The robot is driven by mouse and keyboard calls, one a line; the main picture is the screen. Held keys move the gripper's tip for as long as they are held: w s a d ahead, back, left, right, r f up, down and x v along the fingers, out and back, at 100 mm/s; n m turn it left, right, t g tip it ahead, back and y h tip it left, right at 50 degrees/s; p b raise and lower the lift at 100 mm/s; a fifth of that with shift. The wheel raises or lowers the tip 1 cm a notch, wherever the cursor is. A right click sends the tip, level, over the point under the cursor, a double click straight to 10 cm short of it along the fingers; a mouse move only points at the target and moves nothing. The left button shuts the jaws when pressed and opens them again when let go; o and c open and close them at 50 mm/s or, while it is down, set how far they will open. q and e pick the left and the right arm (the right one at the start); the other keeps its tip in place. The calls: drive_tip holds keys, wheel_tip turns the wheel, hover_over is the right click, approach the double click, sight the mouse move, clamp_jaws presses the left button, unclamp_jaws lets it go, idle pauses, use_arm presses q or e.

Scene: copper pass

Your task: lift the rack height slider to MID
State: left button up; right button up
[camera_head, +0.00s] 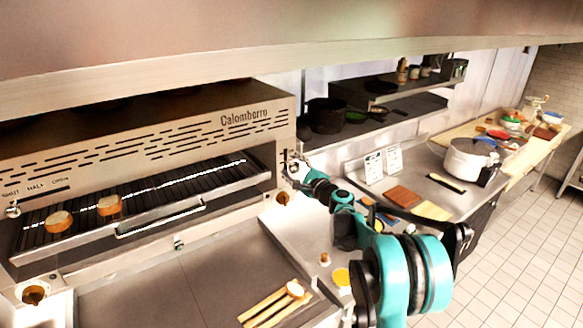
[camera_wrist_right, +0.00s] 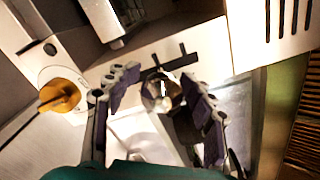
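The grill (camera_head: 150,140) marked "Calombarro" stands at left in the head view, with its wire rack (camera_head: 165,190) inside. A round metal knob (camera_wrist_right: 160,92), seemingly the rack height slider, shows in the right wrist view below dark marks on the steel panel. My right gripper (camera_head: 296,172) reaches the grill's right front post. In the right wrist view the gripper (camera_wrist_right: 160,105) is open, its dark finger pads on either side of the knob with gaps showing. Height lettering is not readable there. My left gripper is not in view.
Two bread pieces (camera_head: 60,221) (camera_head: 109,205) lie on the rack. An orange-brown knob (camera_wrist_right: 60,95) is left of the gripper. A small lever (camera_head: 12,209) sits under "SHUT HALF OPEN" lettering. Wooden sticks (camera_head: 270,308) lie on the counter below. A white pot (camera_head: 468,158) stands at right.

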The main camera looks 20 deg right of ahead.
drive_tip(key=v, duration=1.2)
drive_tip(key=shift+f, duration=0.1)
drive_tip(key=s+a+f+n+g+b, duration=0.6)
drive_tip(key=s+a+f+n+b, duration=0.65)
drive_tip(key=a+f, duration=0.45)
drive_tip(key=s+f+n+g+h+b, duration=0.4)
drive_tip(key=s+f+n+b, duration=0.5)
drive_tip(key=s+f, duration=1.2)
drive_tip(key=d+f+b, duration=0.1)
drive_tip(key=b, duration=0.3)
drive_tip(key=shift+s+n, duration=0.1)
drive_tip(key=shift+n, duration=0.15)
